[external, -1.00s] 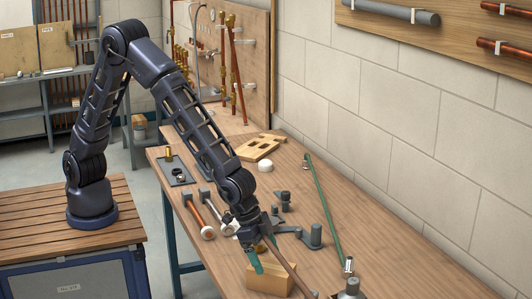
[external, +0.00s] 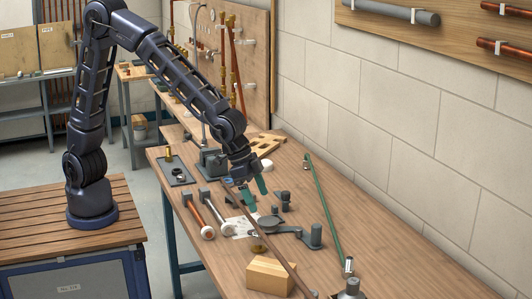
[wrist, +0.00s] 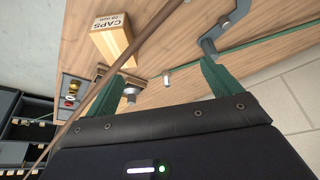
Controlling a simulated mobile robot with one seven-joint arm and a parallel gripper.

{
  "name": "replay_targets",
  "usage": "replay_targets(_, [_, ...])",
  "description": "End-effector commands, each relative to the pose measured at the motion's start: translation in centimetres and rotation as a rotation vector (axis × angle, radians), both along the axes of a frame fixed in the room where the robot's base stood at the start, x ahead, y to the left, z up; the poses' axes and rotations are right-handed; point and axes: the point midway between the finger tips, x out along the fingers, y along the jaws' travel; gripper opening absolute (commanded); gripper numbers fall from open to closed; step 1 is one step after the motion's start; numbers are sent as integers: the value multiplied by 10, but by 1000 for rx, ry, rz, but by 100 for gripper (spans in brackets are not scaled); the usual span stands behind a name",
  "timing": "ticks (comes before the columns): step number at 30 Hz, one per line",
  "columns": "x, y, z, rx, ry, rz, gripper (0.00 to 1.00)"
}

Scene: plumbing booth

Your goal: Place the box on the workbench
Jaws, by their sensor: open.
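The box (external: 268,277) is a small light-wood block-shaped box resting on the near part of the workbench (external: 350,240). In the wrist view the box (wrist: 112,40) shows a label reading "CAPS". My gripper (external: 255,194) is above the middle of the bench, behind the box and apart from it. Its green fingers (wrist: 160,74) are spread in the wrist view with nothing held between them. A thin brown rod (external: 270,240) lies close by the box and crosses in front of it in the wrist view.
Hammers (external: 204,217), a grey curved-arm tool (external: 290,231) and small dark fittings lie around my gripper. A long green rod (external: 318,205) lies along the right side. A grey vise-like tool (external: 212,160) stands farther back. The bench's right side is mostly clear.

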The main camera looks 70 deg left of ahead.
Motion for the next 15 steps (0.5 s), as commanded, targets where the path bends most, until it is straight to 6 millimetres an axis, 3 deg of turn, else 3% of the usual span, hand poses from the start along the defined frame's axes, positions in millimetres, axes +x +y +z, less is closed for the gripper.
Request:
replay_targets(1, [6, 25, 16, -7, -2, 30, 90])
replay_targets(8, [12, 130, 69, -15, 6, 141, 90])
replay_targets(15, [-7, 233, 111, -20, 7, 254, 90])
